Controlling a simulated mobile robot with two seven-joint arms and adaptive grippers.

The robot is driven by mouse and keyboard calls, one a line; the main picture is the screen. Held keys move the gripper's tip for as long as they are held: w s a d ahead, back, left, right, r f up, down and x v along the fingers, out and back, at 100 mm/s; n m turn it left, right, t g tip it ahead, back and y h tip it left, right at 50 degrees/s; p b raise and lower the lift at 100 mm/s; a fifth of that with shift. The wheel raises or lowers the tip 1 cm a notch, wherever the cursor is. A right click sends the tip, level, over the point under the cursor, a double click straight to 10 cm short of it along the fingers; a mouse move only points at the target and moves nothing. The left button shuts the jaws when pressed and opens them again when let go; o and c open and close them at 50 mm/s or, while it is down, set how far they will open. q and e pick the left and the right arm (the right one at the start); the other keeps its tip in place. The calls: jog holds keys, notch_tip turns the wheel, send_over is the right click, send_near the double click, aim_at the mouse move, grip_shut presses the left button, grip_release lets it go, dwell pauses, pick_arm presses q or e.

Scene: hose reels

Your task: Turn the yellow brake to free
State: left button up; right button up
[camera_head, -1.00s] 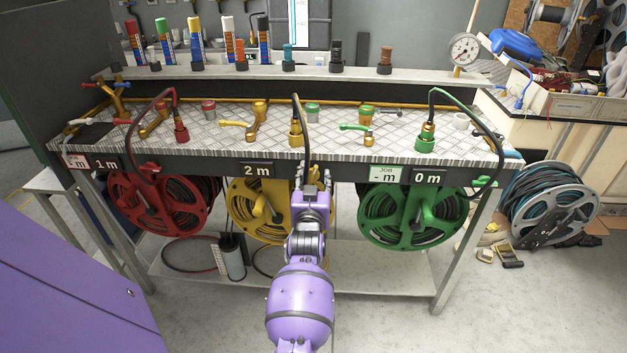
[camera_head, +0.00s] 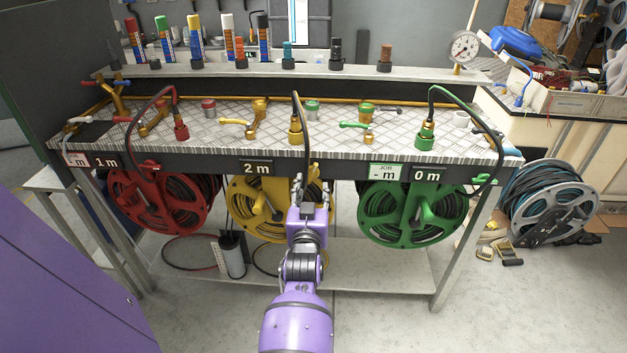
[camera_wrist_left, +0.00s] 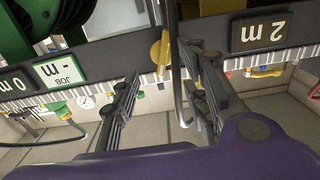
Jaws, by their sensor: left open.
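The yellow reel (camera_head: 250,215) hangs under the bench's front edge, below the "2 m" sign (camera_head: 257,168). A yellow handle-like part (camera_wrist_left: 157,57), which looks like the yellow brake, shows at the bench front in the left wrist view. In the head view the gripper largely hides the brake. My right gripper is not in view.
A red reel (camera_head: 165,205) hangs to the left and a green reel (camera_head: 412,218) to the right. A dark hose (camera_head: 305,130) drops over the bench edge beside my gripper. Several valves and couplings stand on the checkered bench top (camera_head: 340,147). A low shelf (camera_head: 380,270) lies beneath.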

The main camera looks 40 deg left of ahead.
aim_at(315, 174)
pick_arm(q)
jog(key=v, duration=0.5)
jog(key=shift+s+d, duration=0.2)
jog(key=shift+d, duration=0.05)
